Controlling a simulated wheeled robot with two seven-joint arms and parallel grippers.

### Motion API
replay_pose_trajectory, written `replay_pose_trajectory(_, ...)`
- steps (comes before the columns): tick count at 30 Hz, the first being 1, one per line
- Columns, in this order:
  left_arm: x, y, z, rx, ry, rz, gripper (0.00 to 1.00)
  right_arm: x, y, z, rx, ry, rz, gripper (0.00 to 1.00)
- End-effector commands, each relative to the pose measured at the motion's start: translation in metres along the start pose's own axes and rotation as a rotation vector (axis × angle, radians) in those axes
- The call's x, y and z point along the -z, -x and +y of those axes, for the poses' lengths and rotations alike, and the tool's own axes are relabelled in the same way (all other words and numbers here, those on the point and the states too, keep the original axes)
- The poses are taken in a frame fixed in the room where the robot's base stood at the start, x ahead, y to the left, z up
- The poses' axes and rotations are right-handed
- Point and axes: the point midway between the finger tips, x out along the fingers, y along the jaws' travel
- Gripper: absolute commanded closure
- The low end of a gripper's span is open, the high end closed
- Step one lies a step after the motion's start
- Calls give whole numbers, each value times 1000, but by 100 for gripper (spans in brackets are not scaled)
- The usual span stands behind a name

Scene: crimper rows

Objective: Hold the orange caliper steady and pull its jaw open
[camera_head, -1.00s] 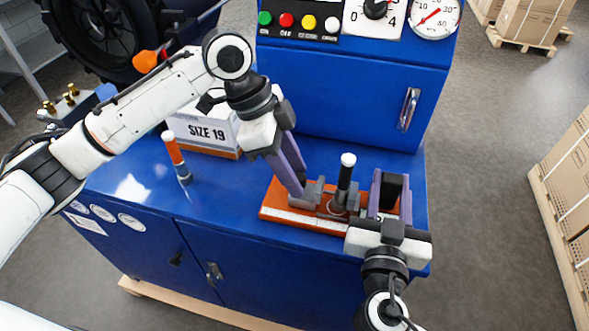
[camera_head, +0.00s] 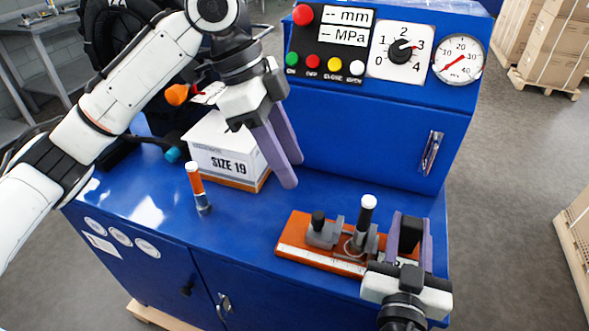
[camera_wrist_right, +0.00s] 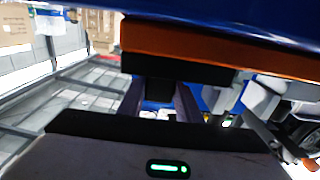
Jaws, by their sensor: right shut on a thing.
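The orange caliper (camera_head: 293,240) lies on the blue bench top. It carries two grey jaw blocks close together: the left block (camera_head: 324,234) has a short black knob, and beside the other stands a black handle (camera_head: 363,218) with a white top. My right gripper (camera_head: 411,224) is shut on the black block (camera_head: 410,236) at the caliper's right end. In the right wrist view, the black block (camera_wrist_right: 165,66) sits between the purple fingers under the orange base (camera_wrist_right: 220,45). My left gripper (camera_head: 294,173) is open and empty, above and left of the caliper.
A white and orange box marked SIZE 19 (camera_head: 225,160) stands behind left. The blue control panel (camera_head: 375,110) rises behind. The bench front left of the caliper is clear.

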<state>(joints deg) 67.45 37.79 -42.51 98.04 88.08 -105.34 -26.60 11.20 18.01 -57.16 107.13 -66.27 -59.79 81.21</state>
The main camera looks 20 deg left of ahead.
Motion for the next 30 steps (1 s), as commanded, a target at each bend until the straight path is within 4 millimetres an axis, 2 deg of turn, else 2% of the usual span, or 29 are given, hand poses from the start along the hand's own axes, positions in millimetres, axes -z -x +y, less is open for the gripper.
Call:
replay_pose_trajectory(9, 0, 0, 0, 0, 0, 0, 62, 1, 0, -1, 4, 1, 1, 96)
replay_pose_trajectory(10, 0, 0, 0, 0, 0, 0, 62, 1, 0, -1, 4, 1, 1, 67)
replay_pose_trajectory(14, 0, 0, 0, 0, 0, 0, 62, 0, 0, -1, 3, 0, 1, 47)
replay_pose_trajectory(23, 0, 0, 0, 0, 0, 0, 62, 0, 2, -1, 2, -1, 0, 47)
replay_pose_trajectory(26, 0, 0, 0, 0, -1, 0, 62, -2, 12, -1, 3, -1, -4, 47)
replay_pose_trajectory(30, 0, 0, 0, 0, -1, 0, 62, -2, 35, -1, 4, -2, -4, 47)
